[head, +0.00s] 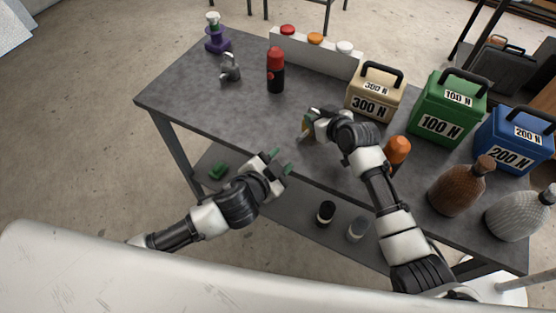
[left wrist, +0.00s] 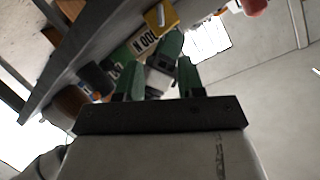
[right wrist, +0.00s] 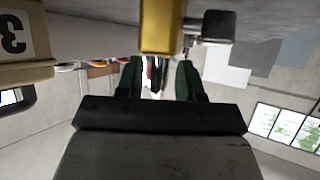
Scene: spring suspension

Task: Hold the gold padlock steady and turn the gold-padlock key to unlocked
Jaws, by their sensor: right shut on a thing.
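The gold padlock (right wrist: 162,25) is at my right gripper (right wrist: 158,82); it also shows in the left wrist view (left wrist: 166,22) and as a small gold patch in the head view (head: 304,124). My right gripper is shut on it, apparently by the shackle, partly hidden between the fingers. A dark grey block on a short stem, which looks like the key (right wrist: 208,27), sticks out sideways from the padlock body. I cannot tell how far it is turned. My left gripper (head: 281,162) is open and empty, off the table's front edge, below and left of the padlock and apart from it.
A grey padlock (head: 230,70), a purple-based item (head: 215,38) and a red-black bottle (head: 275,72) stand on the table (head: 200,85). Tan (head: 375,95), green (head: 447,108) and blue (head: 512,140) weights stand at right. The table's left middle is clear.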

